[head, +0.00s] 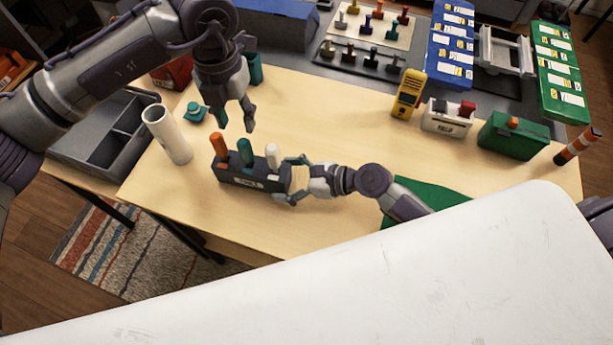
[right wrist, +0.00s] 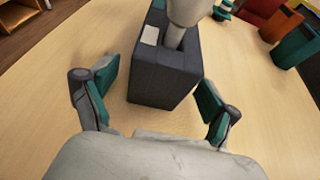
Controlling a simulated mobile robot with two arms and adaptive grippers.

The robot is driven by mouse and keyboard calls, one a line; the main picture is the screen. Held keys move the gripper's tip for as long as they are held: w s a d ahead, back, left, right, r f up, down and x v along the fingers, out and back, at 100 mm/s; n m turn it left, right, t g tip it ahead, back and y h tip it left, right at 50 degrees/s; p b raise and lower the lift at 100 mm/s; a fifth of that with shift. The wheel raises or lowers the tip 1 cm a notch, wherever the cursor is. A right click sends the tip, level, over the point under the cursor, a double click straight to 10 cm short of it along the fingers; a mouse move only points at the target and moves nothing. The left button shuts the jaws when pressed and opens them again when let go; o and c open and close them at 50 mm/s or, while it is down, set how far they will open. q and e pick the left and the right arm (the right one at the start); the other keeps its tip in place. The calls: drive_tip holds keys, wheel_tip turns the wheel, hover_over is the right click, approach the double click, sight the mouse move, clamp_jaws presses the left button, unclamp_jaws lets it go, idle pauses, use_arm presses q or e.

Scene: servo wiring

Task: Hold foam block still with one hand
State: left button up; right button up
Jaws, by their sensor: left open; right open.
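The foam block (head: 232,174) is dark grey and long, with a pale label on its front. It lies on the table with orange, teal and white handles standing upright in it. My right gripper (head: 284,182) is open at the block's right end. In the right wrist view, the open fingers of this gripper (right wrist: 156,88) stand to either side of the near end of the block (right wrist: 160,82), with gaps and no clear contact. My left gripper (head: 236,122) is open and empty, pointing down above the table behind the block.
A white cylinder (head: 167,135) and a small teal piece (head: 195,112) stand left of the block. A grey tray (head: 95,140) is at the far left. A yellow meter (head: 409,95) and a green box (head: 513,137) stand right. The table's middle is clear.

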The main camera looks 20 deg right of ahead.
sight(243, 141)
drive_tip(key=shift+x, duration=2.2)
drive_tip(key=c, duration=1)
use_arm(q)
drive_tip(key=o, duration=0.3)
use_arm(e)
drive_tip(key=shift+s, duration=0.1)
use_arm(q)
drive_tip(key=shift+o, duration=0.2)
drive_tip(key=m, duration=0.3)
drive_tip(key=r+m, duration=0.1)
drive_tip(key=m, duration=0.3)
use_arm(e)
drive_tip(key=shift+d+f, duration=0.1)
use_arm(q)
drive_tip(key=m, duration=0.4)
drive_tip(key=shift+r, duration=0.25)
drive_tip(key=m, duration=0.4)
drive_tip(key=shift+r, duration=0.2)
drive_tip(key=shift+m, duration=0.4)
wheel_tip(243, 141, down, 12)
drive_tip(key=shift+r, duration=0.1)
